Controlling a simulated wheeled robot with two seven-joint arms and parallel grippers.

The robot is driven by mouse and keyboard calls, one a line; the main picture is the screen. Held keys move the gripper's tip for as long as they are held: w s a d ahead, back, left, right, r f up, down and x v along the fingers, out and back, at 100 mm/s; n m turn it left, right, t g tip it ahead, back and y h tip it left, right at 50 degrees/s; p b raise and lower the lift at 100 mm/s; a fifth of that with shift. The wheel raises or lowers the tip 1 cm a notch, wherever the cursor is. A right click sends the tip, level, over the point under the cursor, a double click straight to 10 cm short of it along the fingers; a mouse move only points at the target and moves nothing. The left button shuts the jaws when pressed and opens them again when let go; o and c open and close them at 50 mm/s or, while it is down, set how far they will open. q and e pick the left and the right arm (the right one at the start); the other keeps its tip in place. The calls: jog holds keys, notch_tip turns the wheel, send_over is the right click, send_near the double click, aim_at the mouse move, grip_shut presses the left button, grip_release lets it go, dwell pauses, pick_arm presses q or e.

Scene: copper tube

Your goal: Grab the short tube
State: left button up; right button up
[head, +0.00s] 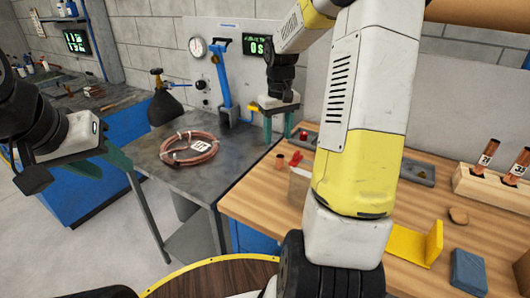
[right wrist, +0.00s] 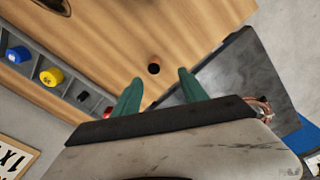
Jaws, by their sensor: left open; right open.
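The short tube (right wrist: 154,66) is a small copper piece standing upright on the wooden workbench, its dark open end facing my right wrist camera. In the head view a small copper piece (head: 280,161) near the bench's left edge looks like the same tube. My right gripper (right wrist: 160,77) is open and empty, its green fingers pointing down at the bench. In the right wrist view the tube shows between and just past the fingertips. In the head view my right gripper (head: 277,124) hangs above and behind the tube. My left gripper (head: 104,163) is open and empty at the left, far from the tube.
A grey tray (right wrist: 88,100) holds coloured pieces. A copper coil (head: 190,148) lies on the grey table. A wooden rack (head: 492,190), yellow bracket (head: 415,245) and blue block (head: 468,271) are at the right.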

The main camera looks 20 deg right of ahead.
aim_at(280, 156)
jog(key=f, duration=0.1)
jog(key=w+d+f, duration=0.1)
jog(key=f, duration=0.1)
jog(key=shift+w+d+f+g, duration=0.15)
jog(key=shift+w+d+g, duration=0.05)
jog(key=shift+w+g, duration=0.1)
notch_tip(280, 156, down, 7)
jog(key=shift+s+f, duration=0.15)
grip_shut()
